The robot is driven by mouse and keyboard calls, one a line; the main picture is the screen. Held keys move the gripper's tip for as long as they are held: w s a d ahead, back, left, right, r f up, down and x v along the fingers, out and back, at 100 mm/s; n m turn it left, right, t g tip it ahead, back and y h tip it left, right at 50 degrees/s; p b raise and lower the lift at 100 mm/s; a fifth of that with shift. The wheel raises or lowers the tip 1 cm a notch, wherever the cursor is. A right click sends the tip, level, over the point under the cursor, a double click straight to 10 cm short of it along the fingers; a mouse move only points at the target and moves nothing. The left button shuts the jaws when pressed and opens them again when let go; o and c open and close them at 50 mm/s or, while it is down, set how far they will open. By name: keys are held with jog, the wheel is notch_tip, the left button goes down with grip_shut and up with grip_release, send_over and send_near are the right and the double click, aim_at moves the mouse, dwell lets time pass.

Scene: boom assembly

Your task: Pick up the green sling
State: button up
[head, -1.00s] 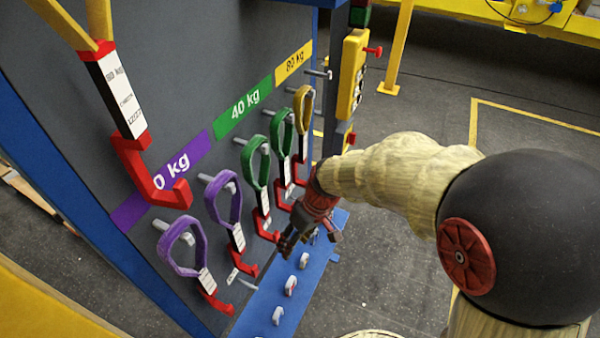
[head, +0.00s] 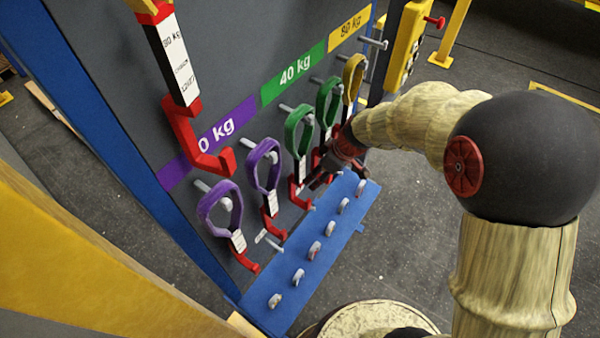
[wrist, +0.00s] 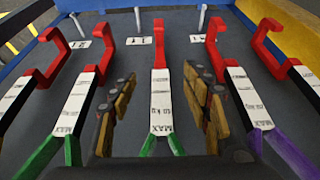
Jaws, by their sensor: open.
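Two green slings hang on pegs under the green 40 kg label in the head view. The nearer green sling (head: 298,132) has a white tag and a red hook; the farther green sling (head: 328,103) is partly behind my gripper (head: 318,180). In the wrist view, my gripper (wrist: 165,100) is open, with one finger on each side of the nearer green sling's white tag (wrist: 160,103). Gaps show between the fingers and the tag. Its green straps run down out of the picture, and its red hook is beyond the fingertips.
Two purple slings (head: 263,165) hang to the left and a yellow sling (head: 353,78) to the right. A large red hook with a tag (head: 182,75) hangs in front. A blue ledge (head: 262,300) with several small hooks lies below. Neighbouring tags flank my fingers closely.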

aim_at(303, 168)
jog(key=w+a, duration=0.1)
jog(key=a, duration=0.1)
jog(key=w+a+p, duration=0.1)
jog(key=w+a, duration=0.1)
jog(key=p+x, duration=0.1)
jog(key=x, duration=0.4)
jog(key=shift+c, duration=0.4)
jog(key=c, duration=1.1)
grip_shut()
jog(key=shift+w+r, duration=0.1)
jog(key=shift+w, duration=0.05)
